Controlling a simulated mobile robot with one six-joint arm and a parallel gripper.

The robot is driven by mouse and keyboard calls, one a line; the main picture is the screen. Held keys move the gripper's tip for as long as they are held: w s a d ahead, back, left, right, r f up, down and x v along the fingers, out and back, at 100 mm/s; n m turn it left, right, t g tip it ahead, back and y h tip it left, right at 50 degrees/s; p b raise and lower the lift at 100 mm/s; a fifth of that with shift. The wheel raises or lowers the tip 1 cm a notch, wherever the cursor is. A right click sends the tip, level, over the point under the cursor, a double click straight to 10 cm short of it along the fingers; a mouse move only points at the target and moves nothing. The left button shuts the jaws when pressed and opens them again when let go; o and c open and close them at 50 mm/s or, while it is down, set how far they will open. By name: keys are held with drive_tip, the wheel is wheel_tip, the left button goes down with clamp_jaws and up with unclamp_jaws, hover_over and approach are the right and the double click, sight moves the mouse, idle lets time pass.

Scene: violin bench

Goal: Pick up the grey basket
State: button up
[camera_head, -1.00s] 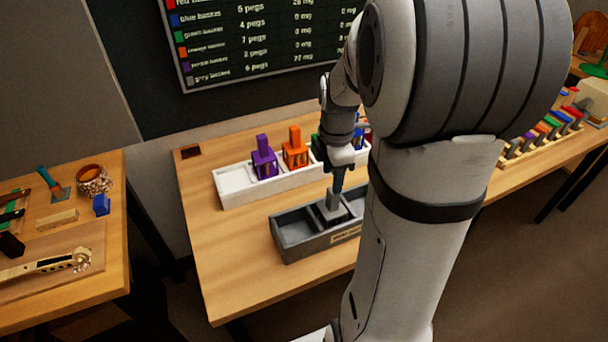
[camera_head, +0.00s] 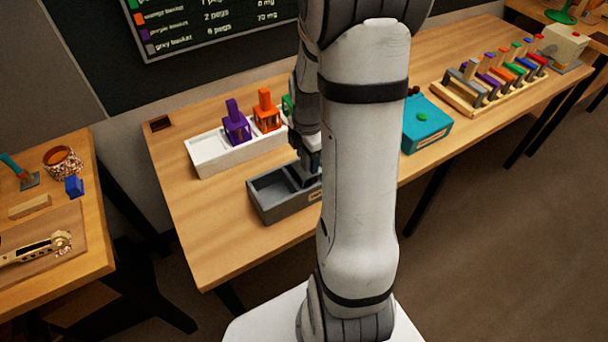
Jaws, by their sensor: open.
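A grey tray (camera_head: 285,208) with compartments stands near the front of the wooden bench, and its right part is hidden behind my arm. My gripper (camera_head: 307,170) points down at the tray's middle. Its fingers are small and partly covered by my arm; they are open. The grey basket cannot be clearly made out now. The spot in the tray where a grey upright piece showed earlier is hidden by my gripper and arm. I cannot tell whether the fingers touch anything.
Behind the grey tray, a white tray (camera_head: 212,168) holds a purple basket (camera_head: 236,128), an orange basket (camera_head: 266,117) and a partly hidden green one (camera_head: 288,104). A teal box (camera_head: 428,128) and a peg rack (camera_head: 455,100) stand to the right. The bench's front left is clear.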

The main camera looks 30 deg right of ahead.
clamp_jaws()
idle(0.4)
